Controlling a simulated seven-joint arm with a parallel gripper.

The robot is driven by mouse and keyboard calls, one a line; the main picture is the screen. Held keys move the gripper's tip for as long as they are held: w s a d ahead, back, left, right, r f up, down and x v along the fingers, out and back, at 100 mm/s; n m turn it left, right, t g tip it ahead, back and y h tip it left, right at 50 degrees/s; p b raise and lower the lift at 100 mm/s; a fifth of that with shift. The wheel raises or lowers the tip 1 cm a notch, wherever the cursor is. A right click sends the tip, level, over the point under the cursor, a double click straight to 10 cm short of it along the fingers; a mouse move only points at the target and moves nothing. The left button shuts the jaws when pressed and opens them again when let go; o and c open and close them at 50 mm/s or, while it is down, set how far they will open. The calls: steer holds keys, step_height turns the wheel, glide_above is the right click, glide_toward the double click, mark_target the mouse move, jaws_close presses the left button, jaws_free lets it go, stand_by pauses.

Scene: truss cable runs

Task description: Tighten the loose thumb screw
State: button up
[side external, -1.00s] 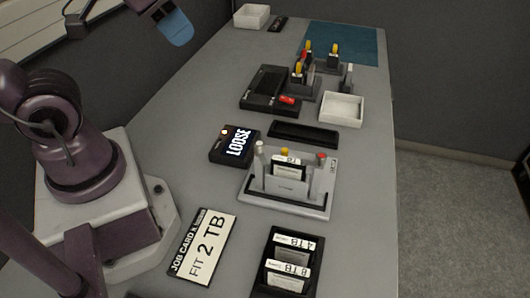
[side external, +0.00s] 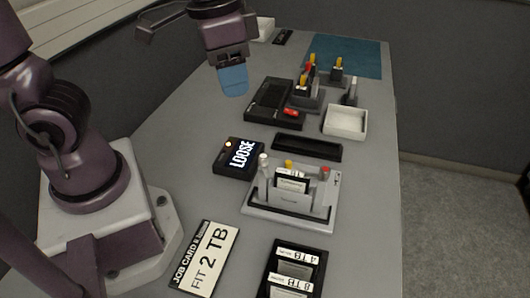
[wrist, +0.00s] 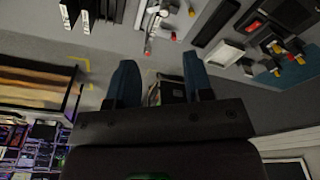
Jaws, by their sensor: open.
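A black box (side external: 238,157) with a lit "LOOSE" display and a small orange light sits mid-table. Just right of it is a grey fixture (side external: 292,218) holding an upright labelled cartridge (side external: 290,184). A white-topped post (side external: 264,170), a yellow knob (side external: 289,164) and a red-topped post (side external: 325,176) stand on it; which one is the loose thumb screw I cannot tell. My gripper (side external: 235,82), with blue fingers, is above the table, behind the display box and apart from the fixture. In the wrist view its fingers (wrist: 160,80) are spread and empty.
A job card (side external: 207,258) reads "FIT 2 TB". A black rack (side external: 265,290) holds "4 TB" and "8 TB" cartridges. Behind the fixture are a black tray (side external: 306,147), a white tray (side external: 345,122), a black device (side external: 270,100) and several yellow- and red-topped tools (side external: 337,67).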

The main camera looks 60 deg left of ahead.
mark_target(264, 156)
steer(key=shift+w+d+f+m+g+y, duration=2.05)
steer(key=shift+w+f+m, duration=1.15)
steer(key=shift+w, duration=0.95)
steer(key=shift+g+h, duration=0.25)
steer(key=shift+g, duration=0.1)
steer(key=x, duration=1.2)
steer(key=shift+d, duration=0.1)
jaws_close()
